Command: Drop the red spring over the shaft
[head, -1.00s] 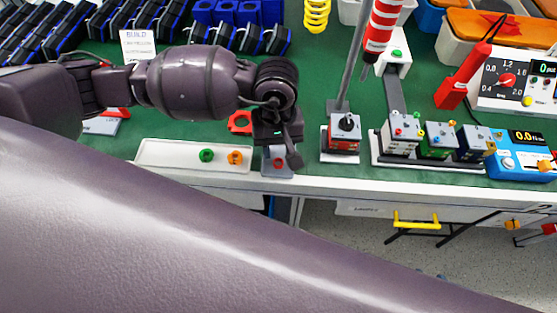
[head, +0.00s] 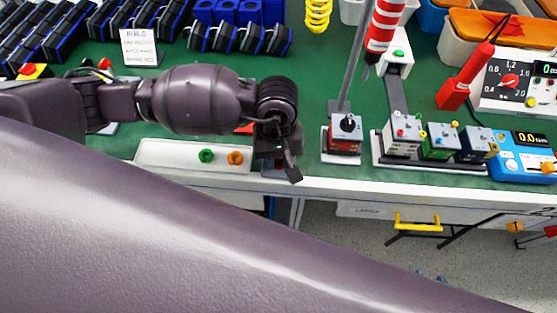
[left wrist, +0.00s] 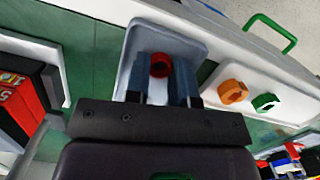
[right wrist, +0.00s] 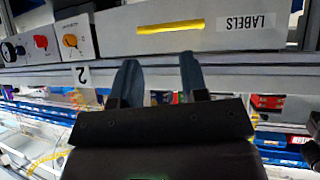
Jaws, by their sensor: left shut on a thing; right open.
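The red spring (left wrist: 160,66) shows in the left wrist view as a small red ring with a dark centre, at the fingertips over a grey fixture (left wrist: 185,45). My left gripper (left wrist: 167,90) is shut on the spring and points at this fixture. In the head view my left gripper (head: 278,165) is low at the bench's front edge and covers most of the fixture. The shaft cannot be made out; the gripper and spring hide the fixture's middle. My right gripper (right wrist: 160,65) is open and empty, facing the bench front.
A white tray (head: 160,155) with a green ring (head: 206,155) and an orange ring (head: 235,158) lies left of the gripper. A switch box (head: 345,130) and several component boxes stand to the right. A red-white screwdriver (head: 382,35) hangs above. A yellow drawer handle (right wrist: 170,26) is before my right gripper.

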